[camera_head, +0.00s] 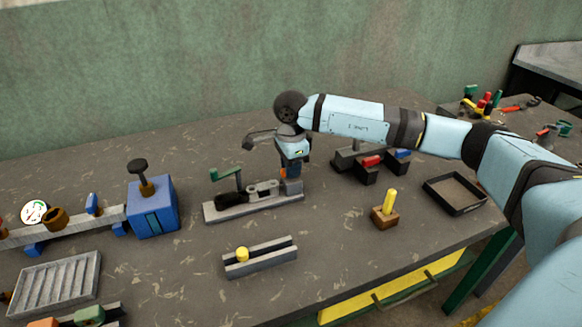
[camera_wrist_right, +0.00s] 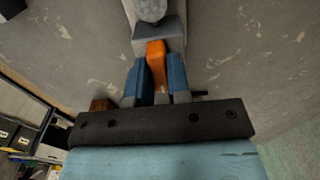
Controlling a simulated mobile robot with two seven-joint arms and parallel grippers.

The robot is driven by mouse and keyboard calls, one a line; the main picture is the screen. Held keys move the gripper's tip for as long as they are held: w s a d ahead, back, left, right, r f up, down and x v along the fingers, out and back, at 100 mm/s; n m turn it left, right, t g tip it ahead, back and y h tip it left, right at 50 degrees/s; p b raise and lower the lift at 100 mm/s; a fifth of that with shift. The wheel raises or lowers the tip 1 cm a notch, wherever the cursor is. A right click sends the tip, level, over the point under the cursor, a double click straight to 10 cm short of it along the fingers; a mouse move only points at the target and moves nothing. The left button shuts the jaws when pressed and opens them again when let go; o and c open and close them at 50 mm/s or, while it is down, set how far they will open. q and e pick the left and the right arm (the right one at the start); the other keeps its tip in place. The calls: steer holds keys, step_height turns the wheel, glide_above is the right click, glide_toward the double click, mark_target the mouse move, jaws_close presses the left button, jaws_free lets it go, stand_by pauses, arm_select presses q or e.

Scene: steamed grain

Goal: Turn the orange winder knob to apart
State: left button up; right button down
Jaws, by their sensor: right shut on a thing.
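The orange winder knob (camera_wrist_right: 155,50) shows in the right wrist view between the two blue fingers of my right gripper (camera_wrist_right: 157,75). The fingers are shut on it, one on each side. In the head view only a small bit of orange shows beside my right gripper (camera_head: 291,172), which hides most of the knob. The knob sits at the right end of a long grey fixture (camera_head: 232,210) with a black piece and a green-topped lever on it. Whether the fixture's parts are together or apart I cannot tell. My left gripper is not in view.
A blue box with a dark knob (camera_head: 152,208) stands at the left. A grey rail with a yellow peg (camera_head: 268,262) lies in front. A wooden block with a yellow post (camera_head: 385,215) and a black tray (camera_head: 454,205) are at the right. Bare tabletop lies between them.

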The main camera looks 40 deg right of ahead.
steer(key=shift+r, duration=0.1)
steer(key=c, duration=1.1)
jaws_free()
step_height(320, 180, up, 14)
steer(key=shift+f+p, duration=0.1)
steer(key=shift+p, duration=0.2)
